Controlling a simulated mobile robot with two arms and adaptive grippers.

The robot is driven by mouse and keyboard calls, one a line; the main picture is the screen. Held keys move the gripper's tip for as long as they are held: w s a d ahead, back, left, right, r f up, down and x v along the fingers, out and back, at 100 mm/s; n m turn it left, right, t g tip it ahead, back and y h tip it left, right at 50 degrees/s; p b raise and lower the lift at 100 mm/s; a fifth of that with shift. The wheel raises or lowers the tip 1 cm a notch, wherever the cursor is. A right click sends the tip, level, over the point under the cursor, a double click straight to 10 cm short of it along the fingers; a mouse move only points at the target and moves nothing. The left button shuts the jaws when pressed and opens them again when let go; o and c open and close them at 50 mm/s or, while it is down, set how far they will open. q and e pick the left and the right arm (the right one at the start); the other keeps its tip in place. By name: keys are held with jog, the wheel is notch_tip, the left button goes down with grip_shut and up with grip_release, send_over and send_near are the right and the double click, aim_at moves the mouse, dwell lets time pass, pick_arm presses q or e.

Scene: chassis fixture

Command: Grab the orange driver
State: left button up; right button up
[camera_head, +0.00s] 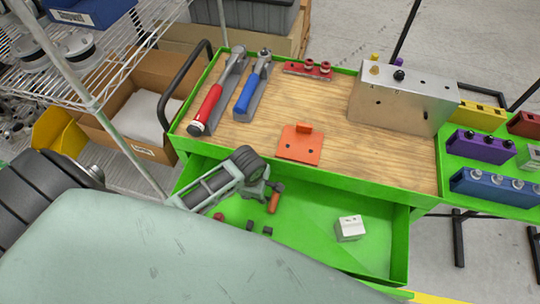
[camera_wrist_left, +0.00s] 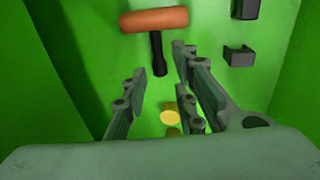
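The orange driver (camera_head: 274,202) lies in the open green drawer (camera_head: 300,225). In the left wrist view, its orange handle (camera_wrist_left: 153,20) is crosswise at the top, and its black shaft points down toward the gap between my fingers. My left gripper (camera_head: 262,187) reaches down into the drawer right beside the driver. In the wrist view, its fingers (camera_wrist_left: 160,95) are spread apart with nothing between them, and the driver is beyond the tips. My right gripper is in neither view.
Small dark blocks (camera_head: 267,230) and a white block (camera_head: 349,228) lie in the drawer. Green drawer walls surround the gripper. Above is the wooden cart top (camera_head: 330,95) with a red-handled tool (camera_head: 207,108), a blue-handled tool (camera_head: 247,92), an orange bracket (camera_head: 299,145) and a metal box (camera_head: 403,103).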

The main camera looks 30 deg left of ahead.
aim_at(273, 200)
pick_arm(q)
jog(key=shift+w+a+f, duration=0.15)
jog(key=shift+w+f, duration=0.05)
jog(key=shift+f, duration=0.7)
jog(key=shift+w+a+f, duration=0.1)
jog(key=shift+w+f, duration=0.05)
jog(key=shift+f, duration=0.75)
jog(key=shift+w+a+f, duration=0.15)
jog(key=shift+w+f, duration=0.05)
jog(key=shift+f, duration=0.7)
jog(key=shift+c, duration=0.6)
grip_shut()
